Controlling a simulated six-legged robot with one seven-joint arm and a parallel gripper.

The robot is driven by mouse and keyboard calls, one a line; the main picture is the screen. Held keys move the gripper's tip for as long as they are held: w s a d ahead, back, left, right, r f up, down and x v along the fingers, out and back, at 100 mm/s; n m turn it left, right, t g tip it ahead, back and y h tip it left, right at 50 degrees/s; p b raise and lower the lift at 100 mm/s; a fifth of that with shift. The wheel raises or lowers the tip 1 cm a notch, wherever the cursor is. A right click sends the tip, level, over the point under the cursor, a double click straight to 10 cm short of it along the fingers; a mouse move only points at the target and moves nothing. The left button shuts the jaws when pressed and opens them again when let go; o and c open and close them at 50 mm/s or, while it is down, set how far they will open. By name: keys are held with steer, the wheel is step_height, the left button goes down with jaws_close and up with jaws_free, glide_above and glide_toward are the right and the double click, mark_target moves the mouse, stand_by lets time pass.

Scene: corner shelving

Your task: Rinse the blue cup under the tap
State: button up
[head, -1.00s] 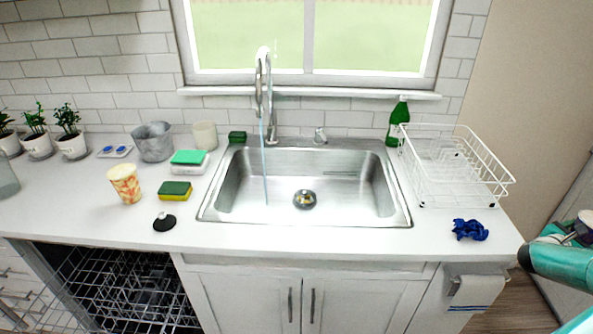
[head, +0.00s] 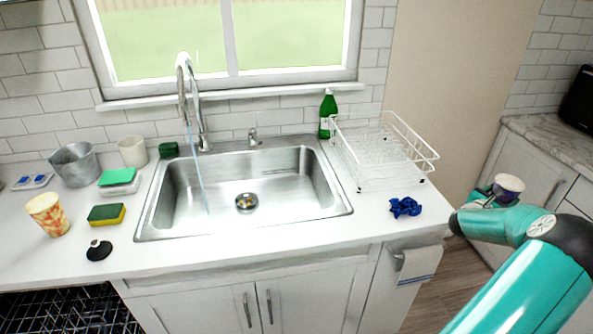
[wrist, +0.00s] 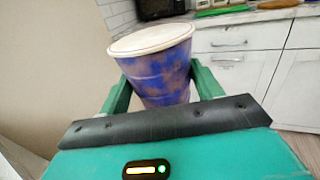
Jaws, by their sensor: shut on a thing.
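The blue cup (wrist: 158,70), mottled blue and brown with a pale rim, stands between the green fingers of my gripper (wrist: 160,90) in the wrist view. My gripper is shut on it. In the head view the cup (head: 508,186) is held at the right, beyond the counter's right end and over the floor. The tap (head: 190,100) stands behind the sink (head: 245,190), and a thin stream of water runs from it into the left part of the basin. My gripper is well to the right of the sink.
A white dish rack (head: 385,155), a green bottle (head: 328,113) and a crumpled blue cloth (head: 405,207) are right of the sink. A patterned cup (head: 48,214), sponge (head: 106,215) and black stopper (head: 98,250) are left. Another counter (head: 545,140) stands far right.

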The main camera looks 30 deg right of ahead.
steer(key=shift+d, duration=0.2)
steer(key=shift+w+d, duration=0.2)
steer(key=shift+d, duration=0.2)
steer(key=shift+a, duration=0.1)
steer(key=shift+s+a, duration=0.2)
steer(key=shift+a, duration=0.3)
steer(key=shift+d, duration=0.1)
steer(key=shift+w+d, duration=0.15)
steer(key=shift+d, duration=0.3)
steer(key=shift+a, duration=0.1)
stand_by(0.4)
steer(key=shift+a, duration=0.45)
steer(key=shift+s, duration=0.25)
